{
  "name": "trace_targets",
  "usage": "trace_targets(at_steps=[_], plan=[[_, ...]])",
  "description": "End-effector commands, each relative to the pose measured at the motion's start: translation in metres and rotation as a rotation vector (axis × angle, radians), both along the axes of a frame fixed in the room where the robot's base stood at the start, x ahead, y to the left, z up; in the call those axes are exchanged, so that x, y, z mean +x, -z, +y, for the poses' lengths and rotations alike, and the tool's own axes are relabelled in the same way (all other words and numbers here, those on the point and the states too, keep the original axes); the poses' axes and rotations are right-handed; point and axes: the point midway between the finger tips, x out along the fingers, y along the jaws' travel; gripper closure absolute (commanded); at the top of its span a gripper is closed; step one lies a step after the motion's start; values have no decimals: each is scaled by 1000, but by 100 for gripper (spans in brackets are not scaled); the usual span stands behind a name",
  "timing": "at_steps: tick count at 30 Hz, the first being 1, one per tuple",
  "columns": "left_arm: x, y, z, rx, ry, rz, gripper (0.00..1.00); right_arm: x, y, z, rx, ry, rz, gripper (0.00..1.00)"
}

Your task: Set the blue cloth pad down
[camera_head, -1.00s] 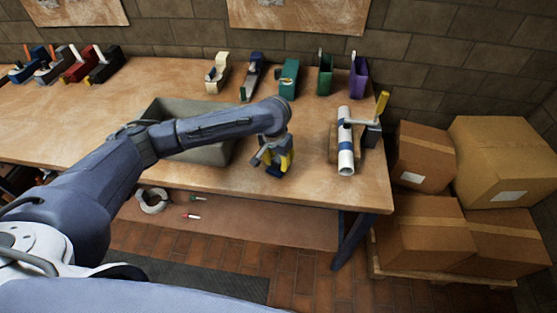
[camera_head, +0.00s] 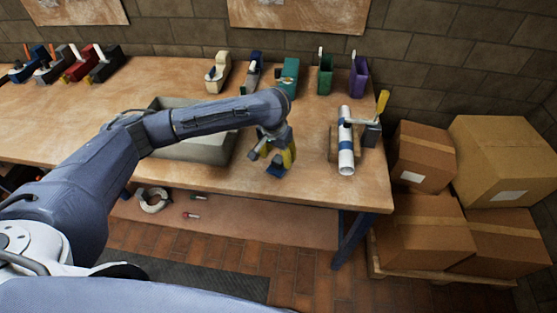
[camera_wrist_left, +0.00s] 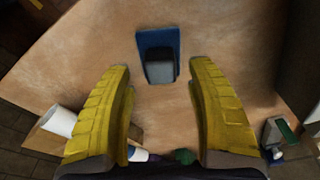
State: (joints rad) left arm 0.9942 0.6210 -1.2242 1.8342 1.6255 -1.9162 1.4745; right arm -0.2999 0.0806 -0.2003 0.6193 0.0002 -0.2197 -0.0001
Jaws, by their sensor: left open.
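The blue cloth pad (camera_head: 277,171) lies on the workbench near its front edge. In the left wrist view the blue pad (camera_wrist_left: 158,38) lies flat with a grey block-like part on it. My left gripper (camera_head: 274,155) is just above the pad. In the left wrist view its two yellow fingers (camera_wrist_left: 160,70) are spread wide apart with nothing between them, and the pad shows beyond the tips, apart from them. My right gripper is in neither view.
A grey tray (camera_head: 205,153) stands on the workbench (camera_head: 310,190) behind my left arm. A white roll with a blue band (camera_head: 346,160) is clamped at the right. Tape dispensers and coloured holders line the back. Cardboard boxes (camera_head: 425,230) stand right of the bench.

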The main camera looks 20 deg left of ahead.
Motion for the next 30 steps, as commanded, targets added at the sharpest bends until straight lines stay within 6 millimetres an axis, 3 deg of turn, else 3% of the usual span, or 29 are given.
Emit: trace_targets(at_steps=[6,15,30], plan=[[-4,-40,2,1,1,-5,43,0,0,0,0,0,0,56],[-10,-74,3,0,0,-3,43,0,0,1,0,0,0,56],[-12,-85,4,0,-1,0,43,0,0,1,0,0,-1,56]])
